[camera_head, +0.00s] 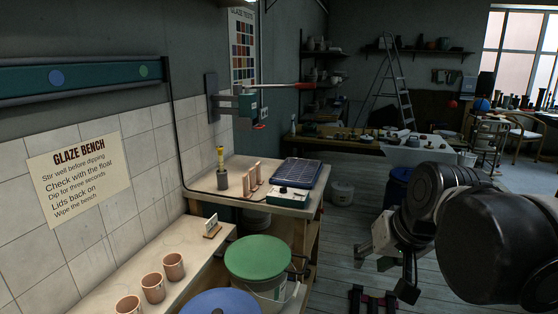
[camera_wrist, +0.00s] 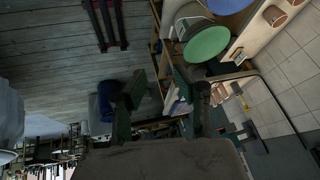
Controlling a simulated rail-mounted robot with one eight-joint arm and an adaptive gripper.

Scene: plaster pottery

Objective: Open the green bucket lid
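The green bucket lid (camera_head: 258,257) lies flat on top of a pale bucket (camera_head: 270,290) beside the bench. In the wrist view the green lid (camera_wrist: 207,44) shows at the upper right, with the bucket (camera_wrist: 188,18) partly behind it. My gripper (camera_head: 388,268) is to the right of the lid in the head view, well apart from it. In the wrist view my gripper (camera_wrist: 157,88) has its two dark fingers spread with a gap between them and nothing held. The lid lies beyond the fingers, up and to the right.
A blue lid (camera_head: 222,302) sits close in front of the green one. Copper-coloured cups (camera_head: 173,266) stand on the bench left of it. A blue barrel (camera_head: 398,186) stands on the floor behind my arm. Floor right of the bucket is mostly open.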

